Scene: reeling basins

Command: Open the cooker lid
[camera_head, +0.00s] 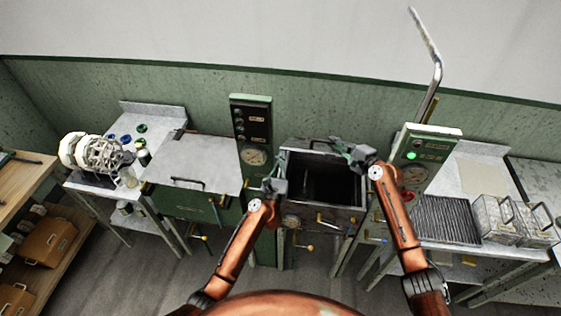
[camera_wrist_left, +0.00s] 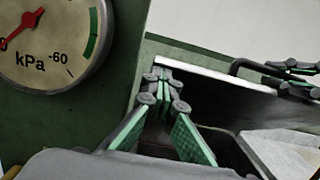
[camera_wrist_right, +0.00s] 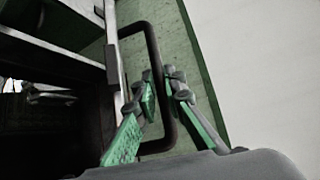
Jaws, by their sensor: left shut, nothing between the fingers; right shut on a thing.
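The cooker (camera_head: 345,191) stands in the middle of the head view with its dark inside showing. Its lid (camera_wrist_left: 225,77) is raised, tilted up at the back, and looks nearly edge-on in the head view. The lid's black bar handle (camera_wrist_right: 154,50) shows in the right wrist view. My right gripper (camera_head: 340,147) is shut on this handle, with one finger on each side of the bar. My left gripper (camera_head: 277,178) is shut and empty beside the cooker's left front. In the left wrist view its fingertips (camera_wrist_left: 163,78) are together, in front of the raised lid.
A green gauge panel (camera_head: 251,130) stands left of the cooker, close to my left gripper. Another control panel (camera_head: 428,146) stands to the right, by my right arm. A closed basin lid (camera_head: 205,160) lies farther left. Metal baskets (camera_head: 495,220) sit on the right bench.

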